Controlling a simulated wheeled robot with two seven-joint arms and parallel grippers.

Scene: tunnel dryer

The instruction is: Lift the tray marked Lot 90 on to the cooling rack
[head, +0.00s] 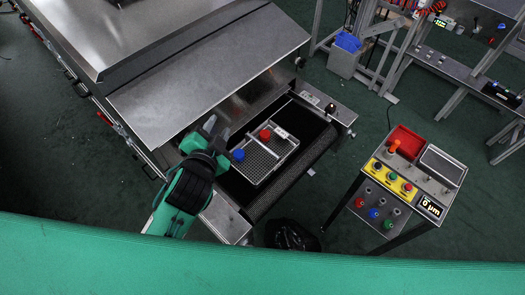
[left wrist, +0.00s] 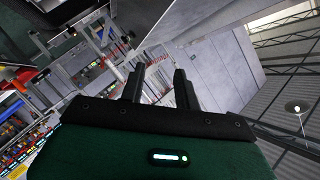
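A wire-mesh tray (head: 262,171) lies on the dark conveyor belt at the dryer's mouth. It holds a blue item (head: 239,155) and a red item (head: 265,135), and a small white label (head: 280,132) sits at its far edge; the lettering is too small to read. My left gripper (head: 217,129) is just left of the tray, above the belt's edge and apart from the tray. In the left wrist view its two fingers (left wrist: 158,85) stand apart with nothing between them. My right gripper is in neither view. I cannot make out a cooling rack for certain.
The steel dryer hood (head: 210,75) rises behind and left of the tray. A control stand (head: 400,180) with buttons and a red bin stands to the right. Metal benches (head: 450,60) and a grey bin with blue contents (head: 345,57) are at the back right.

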